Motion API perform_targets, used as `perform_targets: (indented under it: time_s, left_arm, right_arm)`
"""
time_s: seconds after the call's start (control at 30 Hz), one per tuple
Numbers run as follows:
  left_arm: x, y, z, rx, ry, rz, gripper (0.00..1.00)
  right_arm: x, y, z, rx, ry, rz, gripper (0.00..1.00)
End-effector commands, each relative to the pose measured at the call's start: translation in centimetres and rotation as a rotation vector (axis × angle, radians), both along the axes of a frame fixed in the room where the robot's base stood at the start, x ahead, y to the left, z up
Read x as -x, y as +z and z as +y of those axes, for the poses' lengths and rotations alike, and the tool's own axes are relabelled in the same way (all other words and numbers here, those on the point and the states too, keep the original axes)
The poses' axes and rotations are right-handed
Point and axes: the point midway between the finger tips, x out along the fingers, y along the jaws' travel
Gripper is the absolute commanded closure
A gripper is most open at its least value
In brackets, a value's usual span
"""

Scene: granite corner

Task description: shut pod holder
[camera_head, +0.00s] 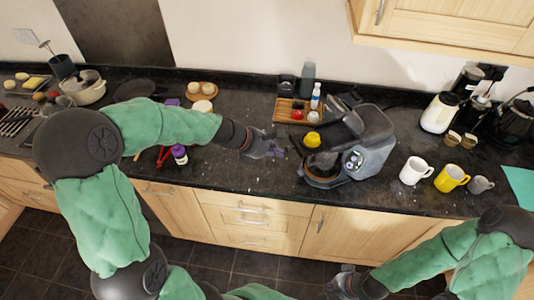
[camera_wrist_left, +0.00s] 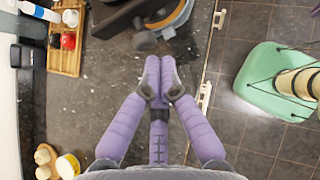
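In the left wrist view part of the machine (camera_wrist_left: 120,18) shows at the top. My left gripper (camera_head: 276,152) is left of the machine, apart from it; its purple fingertips (camera_wrist_left: 159,68) meet with nothing between them. My right gripper (camera_head: 345,283) is low, in front of the cabinets, its fingers unclear.
A wooden tray (camera_head: 279,112) with small jars stands behind, left of the machine. A white mug (camera_head: 415,171), a yellow mug (camera_head: 451,178) and a grey mug (camera_head: 480,184) stand to its right. The counter in front of my left gripper is clear.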

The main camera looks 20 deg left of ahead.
Motion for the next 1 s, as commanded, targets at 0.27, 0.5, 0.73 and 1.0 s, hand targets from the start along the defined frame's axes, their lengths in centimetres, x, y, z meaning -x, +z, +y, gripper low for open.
perform_targets:
  time_s: [0.27,0.5,0.73,1.0]
  left_arm:
    - [-0.3,0.0,-0.2,-0.001,0.001,0.000,1.00]
    - [-0.9,0.1,-0.8,0.000,-0.001,0.000,1.00]
    - [-4.5,0.3,-4.5,0.000,-0.005,0.001,1.00]
    - [-7.2,0.1,-6.9,-0.001,-0.001,0.000,1.00]
  right_arm:
    - [0.0,0.0,0.0,0.000,0.000,0.000,1.00]
    - [0.0,0.4,0.0,0.000,0.000,0.000,1.00]
    - [0.0,2.3,0.0,0.000,0.000,0.000,1.00]
    - [0.0,3.4,0.0,0.000,0.000,0.000,1.00]
